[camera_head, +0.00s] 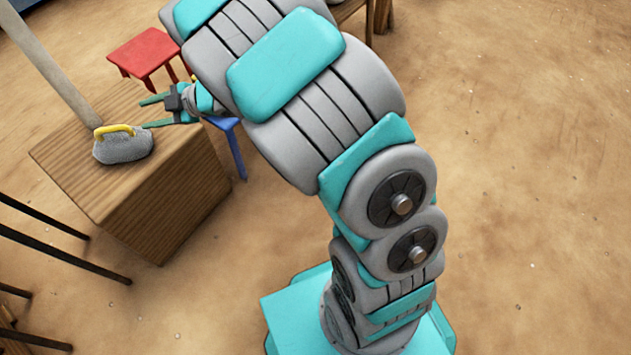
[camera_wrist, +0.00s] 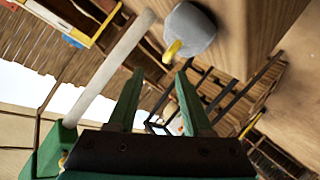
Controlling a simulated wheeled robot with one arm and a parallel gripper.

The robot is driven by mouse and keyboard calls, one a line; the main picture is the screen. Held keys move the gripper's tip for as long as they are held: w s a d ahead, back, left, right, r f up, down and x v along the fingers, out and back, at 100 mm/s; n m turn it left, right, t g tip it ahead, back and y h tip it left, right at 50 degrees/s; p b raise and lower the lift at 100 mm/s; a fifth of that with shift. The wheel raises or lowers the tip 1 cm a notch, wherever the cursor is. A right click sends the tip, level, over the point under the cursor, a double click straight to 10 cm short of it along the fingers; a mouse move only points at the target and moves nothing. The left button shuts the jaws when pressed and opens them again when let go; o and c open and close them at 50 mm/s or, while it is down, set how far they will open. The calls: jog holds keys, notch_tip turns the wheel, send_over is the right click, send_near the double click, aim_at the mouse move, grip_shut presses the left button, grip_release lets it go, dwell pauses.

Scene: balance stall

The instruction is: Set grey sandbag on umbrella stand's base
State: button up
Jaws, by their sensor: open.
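My gripper (camera_head: 147,112) is open and empty just behind and to the right of the sandbag. In the wrist view the picture is tipped over; the sandbag (camera_wrist: 190,28) is beyond my open fingertips (camera_wrist: 160,72), with its handle (camera_wrist: 172,50) toward them but apart. The stand's base is hidden.
A red stool (camera_head: 145,50) stands behind my gripper. A blue stool (camera_head: 236,150) is right of the box, partly hidden by my arm. Dark thin bars (camera_head: 60,250) stand at the lower left. The sandy floor to the right is mostly clear.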

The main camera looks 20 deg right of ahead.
jog(key=w+d+r+m+t+h, duration=0.25)
jog(key=d+m+h, duration=0.2)
jog(key=d, duration=0.65)
jog(key=w+d+r+m+t+h, duration=0.2)
jog(key=d+r+m+h, duration=0.15)
jog(key=d+h, duration=0.45)
jog(key=s+d+m+g+h, duration=0.15)
jog(key=s+d+m, duration=0.35)
jog(key=d, duration=0.6)
jog(key=s+d+m+g+h, duration=0.1)
jog(key=s+d+m+g, duration=0.15)
jog(key=s, duration=0.75)
jog(key=s+d+m+g, duration=0.2)
jog(key=s+g, duration=0.2)
jog(key=s, duration=0.6)
jog(key=s+a+m+g+y, duration=0.1)
jog(key=s+a+g, duration=0.1)
jog(key=s, duration=0.7)
jog(key=s+a+m+g+y, duration=0.1)
jog(key=s+a+g, duration=0.2)
jog(key=s, duration=0.7)
jog(key=shift+a+f+y, duration=0.35)
jog(key=shift+a+y, duration=0.05)
jog(key=shift+a, duration=0.85)
jog(key=shift+w, duration=0.1)
